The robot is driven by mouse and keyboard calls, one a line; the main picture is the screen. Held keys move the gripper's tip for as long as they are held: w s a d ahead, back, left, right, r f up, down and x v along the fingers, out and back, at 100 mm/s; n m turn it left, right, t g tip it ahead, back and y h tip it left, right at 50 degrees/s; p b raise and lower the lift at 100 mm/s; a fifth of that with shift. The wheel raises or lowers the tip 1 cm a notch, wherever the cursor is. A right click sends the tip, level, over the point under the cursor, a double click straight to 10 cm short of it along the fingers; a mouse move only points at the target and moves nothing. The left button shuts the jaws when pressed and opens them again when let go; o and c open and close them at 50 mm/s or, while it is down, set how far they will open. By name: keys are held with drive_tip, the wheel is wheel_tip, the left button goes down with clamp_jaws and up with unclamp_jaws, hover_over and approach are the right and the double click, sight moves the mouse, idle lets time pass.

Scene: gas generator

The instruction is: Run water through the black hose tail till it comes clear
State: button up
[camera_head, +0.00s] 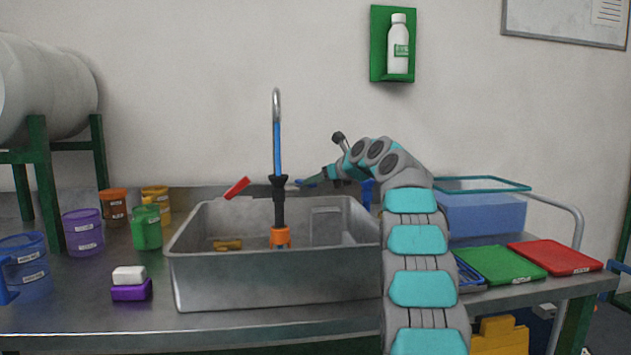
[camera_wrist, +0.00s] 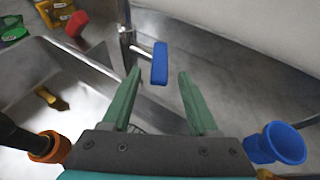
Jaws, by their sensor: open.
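A tall tap (camera_head: 276,105) with a blue sleeve stands at the basin. A black hose tail (camera_head: 279,205) hangs from it, with an orange end (camera_head: 280,237) inside the steel basin (camera_head: 275,275). The hose tail also shows at the lower left of the wrist view (camera_wrist: 18,132). No water stream is visible. A blue lever (camera_wrist: 160,63) is ahead of my gripper (camera_wrist: 159,75), between the lines of its two fingers. My gripper is open and empty, with a gap on both sides of the lever. A red lever (camera_head: 236,188) sits left of the tap.
A yellow-brown piece (camera_head: 228,244) lies in the basin. Coloured cups (camera_head: 83,232) and a sponge (camera_head: 129,275) stand left. A blue tub (camera_head: 485,213) and green and red boards (camera_head: 501,265) lie right. A blue funnel-shaped thing (camera_wrist: 283,143) is beside my gripper.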

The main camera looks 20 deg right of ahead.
drive_tip(key=shift+w+a+f, duration=0.1)
drive_tip(key=shift+w+f, duration=0.1)
drive_tip(key=shift+w, duration=0.3)
clamp_jaws()
idle(0.3)
idle(0.9)
